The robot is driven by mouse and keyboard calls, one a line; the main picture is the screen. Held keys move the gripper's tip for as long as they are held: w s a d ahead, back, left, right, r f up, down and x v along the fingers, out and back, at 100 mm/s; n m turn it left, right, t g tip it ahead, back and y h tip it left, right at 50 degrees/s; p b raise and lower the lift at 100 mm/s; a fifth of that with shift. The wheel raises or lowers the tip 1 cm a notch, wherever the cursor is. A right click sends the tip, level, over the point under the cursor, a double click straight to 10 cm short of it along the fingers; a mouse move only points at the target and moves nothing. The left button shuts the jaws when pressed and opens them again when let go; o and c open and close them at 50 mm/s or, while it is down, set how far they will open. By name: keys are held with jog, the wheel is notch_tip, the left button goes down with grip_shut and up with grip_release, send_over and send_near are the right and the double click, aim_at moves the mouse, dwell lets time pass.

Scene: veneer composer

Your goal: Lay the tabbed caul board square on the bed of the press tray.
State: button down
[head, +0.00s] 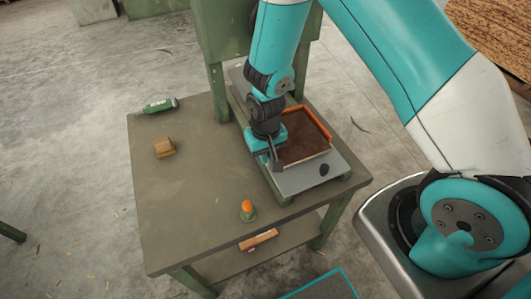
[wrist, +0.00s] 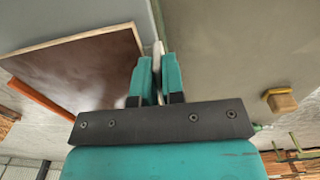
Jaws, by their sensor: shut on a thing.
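The caul board (head: 305,145) is a brown panel with a pale edge, over the grey press tray (head: 297,180). An orange fence (head: 318,123) runs along its far and right sides. My gripper (head: 273,163) is at the board's left side. In the wrist view my gripper (wrist: 157,80) is shut on a thin pale piece, apparently the board's tab, between its fingers. The brown board (wrist: 85,65) spreads to the left there, and the orange fence (wrist: 40,98) shows beyond its edge. I cannot tell whether the board touches the bed.
A dark knob (head: 323,169) sits on the tray's front right. On the table (head: 190,195) are a green tool (head: 160,105), a wooden block (head: 164,147) and an orange-topped green piece (head: 247,210). The table's left is mostly clear.

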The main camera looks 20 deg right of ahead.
jog(key=shift+f+b, duration=0.3)
jog(key=shift+f, duration=0.2)
jog(key=shift+w, duration=0.5)
dwell(0.9)
jog(key=shift+d, duration=0.5)
dwell(0.9)
jog(key=shift+a, duration=0.1)
dwell(0.4)
jog(key=c, duration=1.1)
grip_release()
jog(key=shift+c, duration=0.2)
notch_tip(320, 180, up, 8)
jog(key=p, duration=0.6)
jog(key=shift+f, duration=0.2)
